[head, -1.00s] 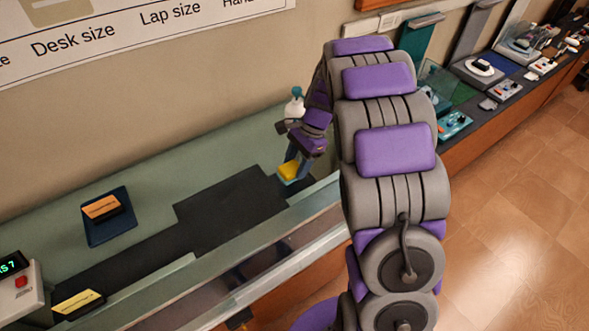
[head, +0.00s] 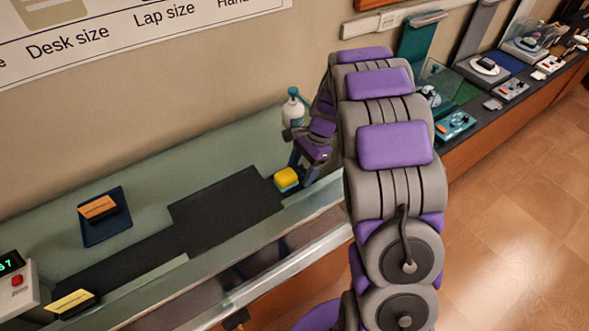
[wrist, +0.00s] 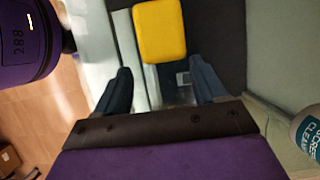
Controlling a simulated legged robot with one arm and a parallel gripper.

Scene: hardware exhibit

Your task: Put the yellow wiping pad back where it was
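The yellow wiping pad (head: 286,178) lies at the right end of the dark mat, close to the glass-fronted edge of the counter. In the wrist view the pad (wrist: 160,30) is ahead of the fingers, roughly centred between them and beyond their tips. My gripper (head: 305,167) is just right of the pad in the head view. Its two dark fingers (wrist: 160,68) are spread wide with nothing between them. The pad looks apart from the fingers. Its underside is hidden.
A screen cleaner bottle (head: 294,108) stands close behind my gripper; it also shows in the wrist view (wrist: 310,135). A blue tray (head: 105,234) with an orange-topped block and a long dark mat (head: 225,208) lie left. A glass barrier (head: 265,260) runs along the front.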

